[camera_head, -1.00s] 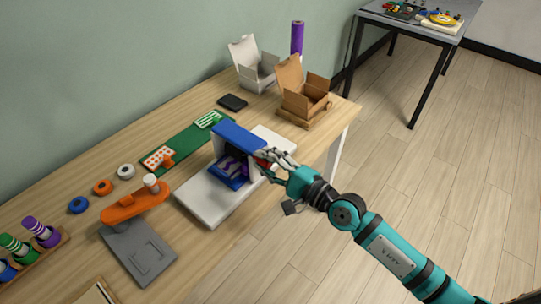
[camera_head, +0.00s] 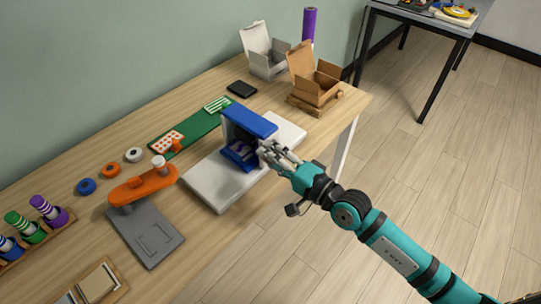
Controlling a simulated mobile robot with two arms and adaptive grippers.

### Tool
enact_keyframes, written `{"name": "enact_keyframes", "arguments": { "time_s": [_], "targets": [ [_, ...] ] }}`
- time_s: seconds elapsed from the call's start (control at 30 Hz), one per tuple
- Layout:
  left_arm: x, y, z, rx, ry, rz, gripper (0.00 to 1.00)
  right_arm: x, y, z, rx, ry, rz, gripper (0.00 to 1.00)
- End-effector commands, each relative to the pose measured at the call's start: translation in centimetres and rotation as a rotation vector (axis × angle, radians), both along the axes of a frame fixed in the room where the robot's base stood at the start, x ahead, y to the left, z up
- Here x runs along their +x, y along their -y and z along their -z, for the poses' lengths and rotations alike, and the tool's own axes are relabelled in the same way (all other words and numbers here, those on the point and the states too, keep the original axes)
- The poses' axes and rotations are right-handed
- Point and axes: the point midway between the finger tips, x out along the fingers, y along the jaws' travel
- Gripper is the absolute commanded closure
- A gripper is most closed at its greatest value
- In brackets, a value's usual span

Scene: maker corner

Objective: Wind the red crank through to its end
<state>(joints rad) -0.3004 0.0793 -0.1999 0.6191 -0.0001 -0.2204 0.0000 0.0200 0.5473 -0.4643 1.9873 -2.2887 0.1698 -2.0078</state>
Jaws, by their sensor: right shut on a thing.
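The crank's machine has a blue top (camera_head: 250,122), a blue inner part with purple in it (camera_head: 240,154), and a white base plate (camera_head: 222,192) on the wooden table. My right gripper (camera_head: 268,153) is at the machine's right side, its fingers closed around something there. The red crank is hidden behind the fingers, so I cannot make out its angle. My left gripper is out of view.
An orange press (camera_head: 140,187) on a grey plate (camera_head: 145,239) stands left of the machine. A green board (camera_head: 190,134) lies behind it. An open cardboard box (camera_head: 315,86) and a white box (camera_head: 266,62) stand at the back right. Open floor lies right of the table.

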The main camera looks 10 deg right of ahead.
Motion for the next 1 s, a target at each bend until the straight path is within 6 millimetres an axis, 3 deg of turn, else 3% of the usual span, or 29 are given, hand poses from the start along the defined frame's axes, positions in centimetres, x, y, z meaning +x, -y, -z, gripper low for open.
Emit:
{"name": "enact_keyframes", "arguments": {
  "time_s": [0.27, 0.3, 0.47, 0.77, 1.0],
  "targets": [
    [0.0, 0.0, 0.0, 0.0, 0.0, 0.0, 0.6, -0.1, 0.0, 0.2, -0.002, -0.005, -0.002, 1.0],
    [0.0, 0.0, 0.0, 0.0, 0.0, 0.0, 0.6, -0.1, 0.0, 0.2, -0.001, -0.006, -0.002, 0.73],
    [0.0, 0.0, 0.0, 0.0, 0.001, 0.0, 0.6, 0.0, 0.0, 0.1, 0.0, -0.004, -0.001, 0.53],
    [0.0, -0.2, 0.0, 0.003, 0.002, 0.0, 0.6, -0.2, 0.1, 0.1, 0.0, -0.002, -0.001, 0.52],
    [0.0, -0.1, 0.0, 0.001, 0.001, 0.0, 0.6, -2.9, 2.3, 0.2, -0.006, -0.004, 0.0, 0.52]
  ]
}}
